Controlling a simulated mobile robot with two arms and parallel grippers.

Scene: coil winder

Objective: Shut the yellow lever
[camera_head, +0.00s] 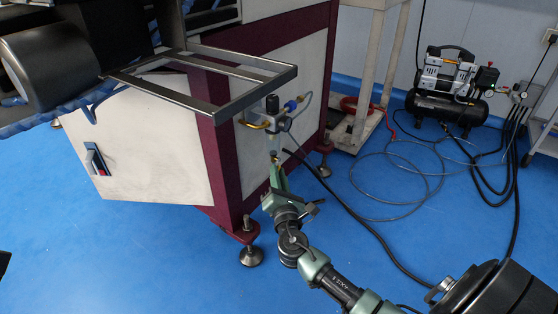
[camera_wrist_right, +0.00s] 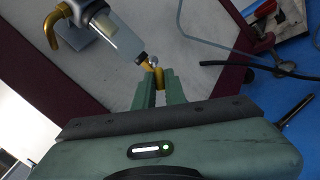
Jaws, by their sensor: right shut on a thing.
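The yellow lever (camera_wrist_right: 153,76) shows in the right wrist view as a small yellow piece at the lower end of the air unit's clear bowl (camera_wrist_right: 113,38). My right gripper (camera_wrist_right: 158,88) is shut on it, one finger on each side, and the fingers hide part of it. In the head view my right gripper (camera_head: 275,166) reaches up to the underside of the air unit (camera_head: 272,112), which is fixed to the machine's side; the lever is too small to make out clearly there. My left gripper is not in view.
The machine cabinet (camera_head: 150,160) has white panels and a dark red frame. A metal bar frame (camera_head: 210,108) juts out above the air unit. A black hose (camera_head: 345,212) and grey tubing cross the blue floor toward a compressor (camera_head: 450,85) at back right.

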